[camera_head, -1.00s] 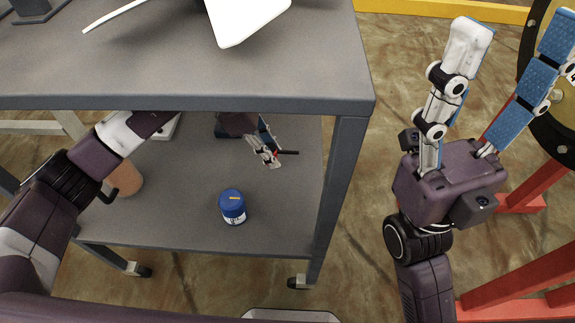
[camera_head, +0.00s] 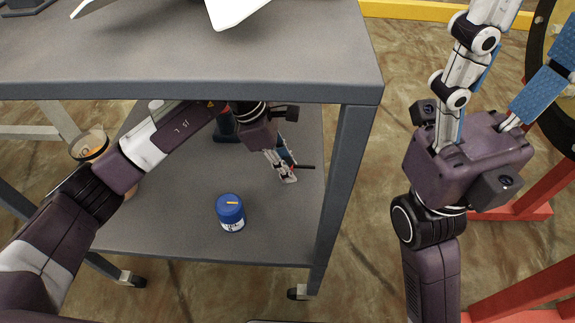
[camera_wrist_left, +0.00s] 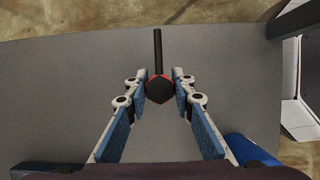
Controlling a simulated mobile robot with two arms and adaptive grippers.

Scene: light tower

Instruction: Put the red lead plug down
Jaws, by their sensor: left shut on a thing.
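The red lead plug (camera_wrist_left: 159,88) is a small red and black body with a black rod, and it sits between the fingertips of my left gripper (camera_wrist_left: 160,82) in the left wrist view. The gripper is shut on it. In the head view my left gripper (camera_head: 284,170) reaches under the table top, above the lower grey shelf (camera_head: 190,235). The plug's black rod (camera_head: 305,167) points right there. I cannot tell whether the plug touches the shelf. My right gripper (camera_head: 520,70) is raised at the right, fingers spread and empty, with its tips partly cut off.
A blue-lidded jar (camera_head: 231,212) stands on the lower shelf, in front of the left gripper. A cup-like container (camera_head: 90,146) is at the left behind my arm. The table leg (camera_head: 343,195) stands right of the gripper. The shelf around the jar is clear.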

